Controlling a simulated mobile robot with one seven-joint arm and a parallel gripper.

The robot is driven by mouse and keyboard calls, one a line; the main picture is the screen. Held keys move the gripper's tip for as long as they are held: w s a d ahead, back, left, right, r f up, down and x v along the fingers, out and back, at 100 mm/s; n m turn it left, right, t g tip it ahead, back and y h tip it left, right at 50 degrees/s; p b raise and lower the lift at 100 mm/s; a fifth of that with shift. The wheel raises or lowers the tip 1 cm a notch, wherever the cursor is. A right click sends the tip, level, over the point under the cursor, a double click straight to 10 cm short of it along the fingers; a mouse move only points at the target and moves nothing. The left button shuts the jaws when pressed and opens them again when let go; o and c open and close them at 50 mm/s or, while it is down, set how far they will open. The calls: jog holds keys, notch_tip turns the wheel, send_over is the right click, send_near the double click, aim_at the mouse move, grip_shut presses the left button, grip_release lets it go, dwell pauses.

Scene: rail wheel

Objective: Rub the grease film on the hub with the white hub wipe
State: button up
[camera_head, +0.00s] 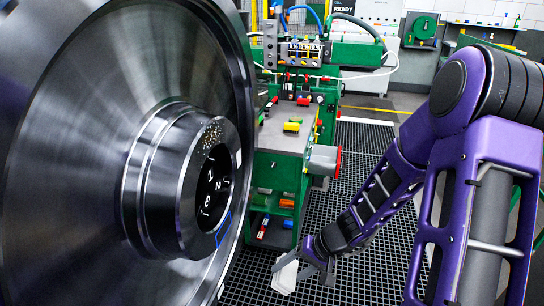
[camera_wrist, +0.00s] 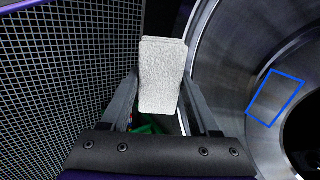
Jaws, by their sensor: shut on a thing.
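A large steel rail wheel fills the left of the head view, with its raised hub (camera_head: 150,190) facing right. In the wrist view the white wipe (camera_wrist: 162,75) sits between both fingers.
A green machine (camera_head: 275,165) with coloured small parts on its bed stands behind the wheel. Dark floor grating (camera_head: 365,150) lies below and right. There is free room between my gripper and the hub.

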aim_at(201, 147)
jog(key=w+a+r+t+y, duration=0.1)
jog(key=w+a+r+y, duration=0.15)
jog(key=r, duration=0.85)
jog(key=w+a+r+t+y, duration=0.1)
jog(key=w+r+t+y, duration=0.2)
jog(key=r, duration=0.9)
jog(key=w+a+r+y, duration=0.1)
jog(key=w+r+y, duration=0.3)
jog(key=r, duration=0.7)
jog(key=shift+m+y, duration=0.25)
jog(key=shift+m, duration=0.15)
jog(key=shift+w+a+p, duration=0.2)
jog(key=shift+a+p, duration=0.55)
jog(key=shift+a, duration=1.65)
jog(key=shift+b+x, duration=0.4)
jog(key=shift+x, duration=0.55)
jog(key=shift+s+a+b, duration=0.3)
jog(key=shift+s+b, duration=0.15)
jog(key=shift+s, duration=0.55)
jog(key=shift+s+a+b, duration=0.3)
jog(key=shift+s+b, duration=0.15)
jog(key=shift+s, duration=0.5)
jog(key=shift+s+a+b, duration=0.25)
jog(key=shift+s, duration=0.4)
jog(key=shift+s+a+b, duration=0.25)
jog(key=shift+s+a, duration=0.05)
jog(key=shift+s, duration=0.35)
jog(key=shift+s+a+b, duration=0.25)
jog(key=shift+s, duration=0.35)
jog(key=shift+f, duration=0.1)
